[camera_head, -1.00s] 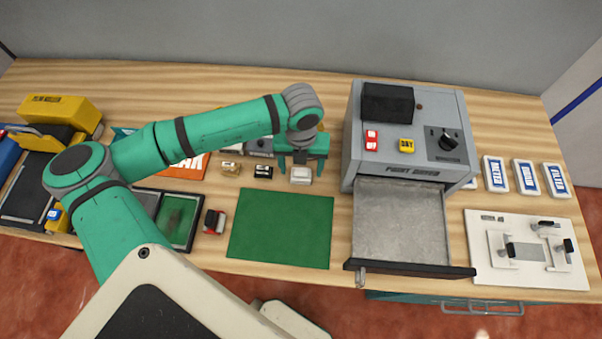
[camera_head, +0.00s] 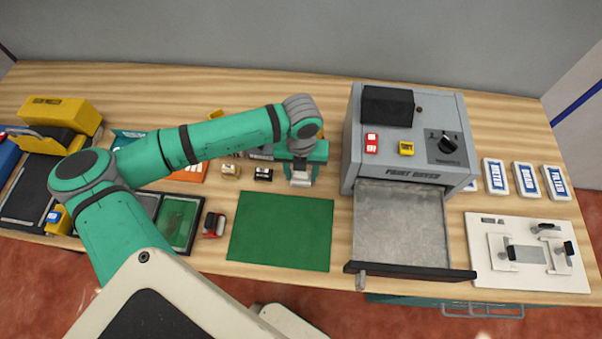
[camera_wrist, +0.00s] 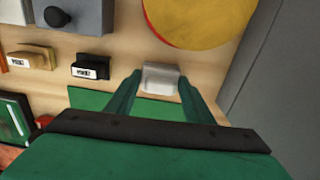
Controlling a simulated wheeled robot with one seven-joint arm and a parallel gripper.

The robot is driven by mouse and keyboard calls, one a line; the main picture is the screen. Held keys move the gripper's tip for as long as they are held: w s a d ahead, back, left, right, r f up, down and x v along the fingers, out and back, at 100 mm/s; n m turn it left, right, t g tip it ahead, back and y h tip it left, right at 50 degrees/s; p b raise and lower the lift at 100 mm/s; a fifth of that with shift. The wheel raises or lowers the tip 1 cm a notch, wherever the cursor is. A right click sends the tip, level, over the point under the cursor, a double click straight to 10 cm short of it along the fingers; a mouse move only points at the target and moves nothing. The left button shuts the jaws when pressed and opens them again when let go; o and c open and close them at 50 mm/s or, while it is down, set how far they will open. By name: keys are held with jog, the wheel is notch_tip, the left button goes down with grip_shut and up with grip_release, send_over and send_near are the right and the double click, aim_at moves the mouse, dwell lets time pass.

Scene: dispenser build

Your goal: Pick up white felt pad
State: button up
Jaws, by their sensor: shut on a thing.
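The white felt pad (camera_wrist: 160,78) is a small pale block at the fingertips in the wrist view. It also shows in the head view (camera_head: 300,178), under my gripper, just beyond the green mat. My gripper (camera_wrist: 160,82) points down with one finger on each side of the pad and is shut on it. In the head view my gripper (camera_head: 301,172) is low at the table, left of the grey dryer. I cannot tell whether the pad is clear of the table.
A black block (camera_head: 263,174) and a tan block (camera_head: 231,171) stand left of the pad. The grey dryer (camera_head: 348,150) with its open drawer (camera_head: 402,225) is close on the right. A green mat (camera_head: 280,232) lies flat in front. A round yellow thing (camera_wrist: 200,18) is behind.

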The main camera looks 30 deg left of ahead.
jog(key=shift+r, duration=0.6)
jog(key=s+a+r, duration=0.9)
jog(key=a+r, duration=0.1)
jog(key=r, duration=0.1)
jog(key=shift+s+a+r, duration=0.2)
jog(key=shift+r, duration=0.15)
